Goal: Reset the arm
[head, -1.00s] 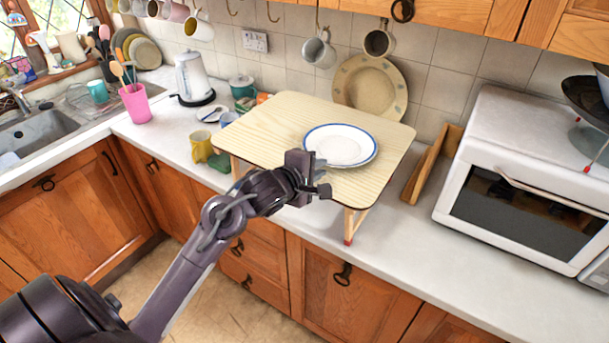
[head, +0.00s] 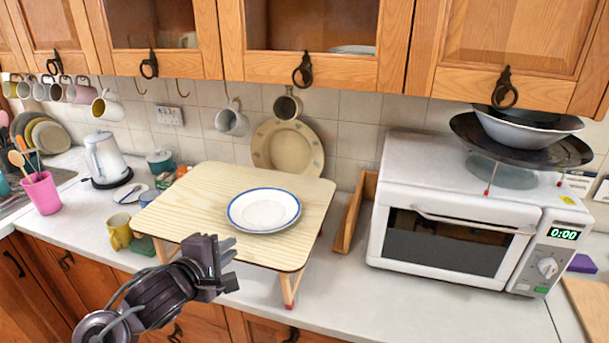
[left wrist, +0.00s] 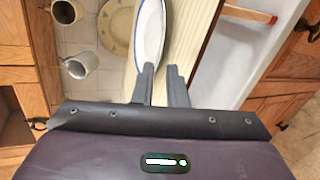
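My left gripper (head: 228,252) is in front of the near edge of the small wooden table, below and left of the plate in the head view. In the left wrist view its two fingers (left wrist: 160,72) are a little apart with nothing held between them. A white plate with a blue rim (head: 264,211) lies on the small table (head: 195,205), and part of it shows beyond the fingers in the left wrist view (left wrist: 149,40). My right gripper is not in view.
A white microwave (head: 450,215) stands on the right, with a dark pan and bowl on top. A kettle (head: 105,160), a yellow mug (head: 119,232) and a pink utensil cup (head: 42,194) stand left. Mugs hang above. The counter front right of the small table is clear.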

